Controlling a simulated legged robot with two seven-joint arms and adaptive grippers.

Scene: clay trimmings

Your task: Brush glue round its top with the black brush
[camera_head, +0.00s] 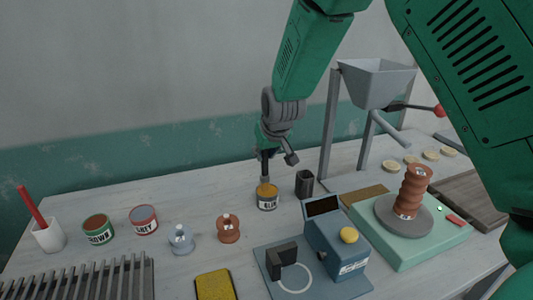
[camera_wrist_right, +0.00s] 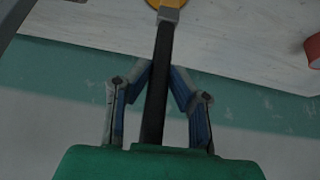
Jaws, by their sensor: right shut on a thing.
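My right gripper (camera_head: 268,150) is shut on the black brush (camera_head: 265,170), which points down. The brush's dark handle (camera_wrist_right: 158,75) runs between the two fingers in the wrist view, with a grey collar at its far end. Its lower end is at the mouth of a small tin with yellow-orange contents (camera_head: 267,203); the bristles are hidden. The tin's label is too small to read surely. A brown ringed clay column (camera_head: 413,190) stands on a grey disc (camera_head: 392,222), well to the right of the brush. My left gripper is not in view.
A dark cup (camera_head: 304,184) stands close beside the tin. A blue device with a yellow button (camera_head: 348,235) is in front. A grey hopper (camera_head: 376,85) rises behind.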

